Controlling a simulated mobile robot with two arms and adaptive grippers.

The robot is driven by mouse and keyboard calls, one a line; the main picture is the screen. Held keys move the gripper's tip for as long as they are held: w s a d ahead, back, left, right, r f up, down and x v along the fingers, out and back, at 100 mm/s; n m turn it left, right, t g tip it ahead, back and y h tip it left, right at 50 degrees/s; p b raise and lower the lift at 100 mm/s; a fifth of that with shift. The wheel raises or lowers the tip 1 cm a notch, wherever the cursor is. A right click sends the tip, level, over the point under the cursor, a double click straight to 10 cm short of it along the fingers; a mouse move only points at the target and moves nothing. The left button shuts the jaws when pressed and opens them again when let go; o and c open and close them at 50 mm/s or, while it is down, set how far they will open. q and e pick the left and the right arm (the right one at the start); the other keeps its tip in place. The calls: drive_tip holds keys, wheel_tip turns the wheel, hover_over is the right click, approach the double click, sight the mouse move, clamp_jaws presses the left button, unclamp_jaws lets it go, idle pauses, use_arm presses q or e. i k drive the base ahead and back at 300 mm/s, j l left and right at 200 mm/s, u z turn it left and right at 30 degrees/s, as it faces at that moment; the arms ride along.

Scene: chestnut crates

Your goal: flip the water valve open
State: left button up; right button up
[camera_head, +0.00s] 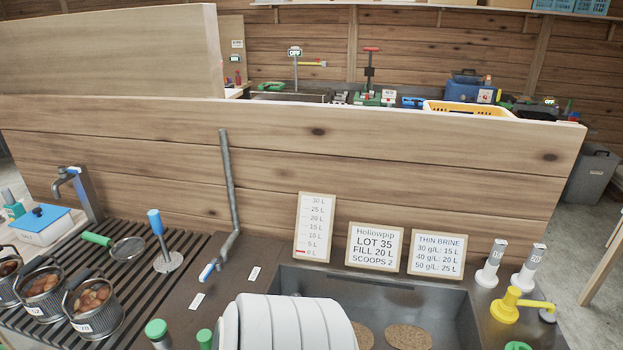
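A thin grey pipe (229,180) runs down in front of the wooden partition and bends toward the counter. At its lower end is a short lever with a blue tip (207,272), pointing down-left. A small white label (254,273) lies to its right and another (197,301) below it; their text is too small to read. I cannot tell for sure which lever is the water valve. Neither of my grippers is in view.
A dark sink (450,305) has brown discs inside; a white rounded body part hides its left side. Metal pots of chestnuts (95,308) stand at left by a strainer (126,249). Signs (374,247) lean behind the sink. A yellow pump (506,305) stands at right.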

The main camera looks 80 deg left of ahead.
sight(216, 258)
drive_tip(key=j+u, duration=0.15)
drive_tip(key=u, duration=3.1)
